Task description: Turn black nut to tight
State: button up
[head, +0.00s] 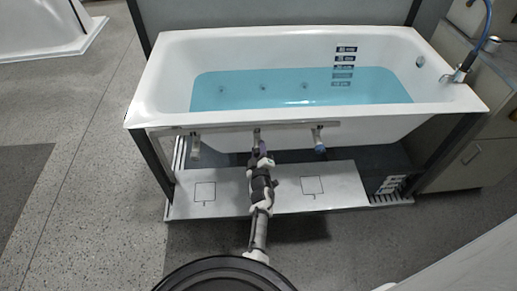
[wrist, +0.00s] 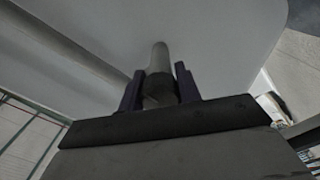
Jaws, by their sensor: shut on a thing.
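My gripper (head: 262,150) is under the front rim of the white bathtub (head: 160,90), at the middle one of three fittings on the front rail. In the wrist view my gripper (wrist: 158,92) has its two dark purple fingers on either side of a dark grey nut (wrist: 160,88), shut on it. A lighter grey rod (wrist: 160,55) runs from the nut up toward the white tub shell. In the head view the nut is hidden by my gripper. How tight it sits cannot be told.
A left fitting (head: 195,147) and a right fitting with a blue end (head: 320,148) hang from the rail (head: 225,128). The tub holds blue water (head: 290,90). A white platform (head: 335,185) lies below. Grey floor at the left is clear; a cabinet (head: 470,160) stands right.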

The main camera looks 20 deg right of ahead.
jog(key=shift+r+m, duration=0.1)
jog(key=shift+m, duration=0.2)
jog(key=o, duration=1)
jog(key=shift+c, duration=0.2)
jog(key=p+v, duration=0.2)
jog(key=v, duration=1.2)
jog(key=shift+w, duration=0.15)
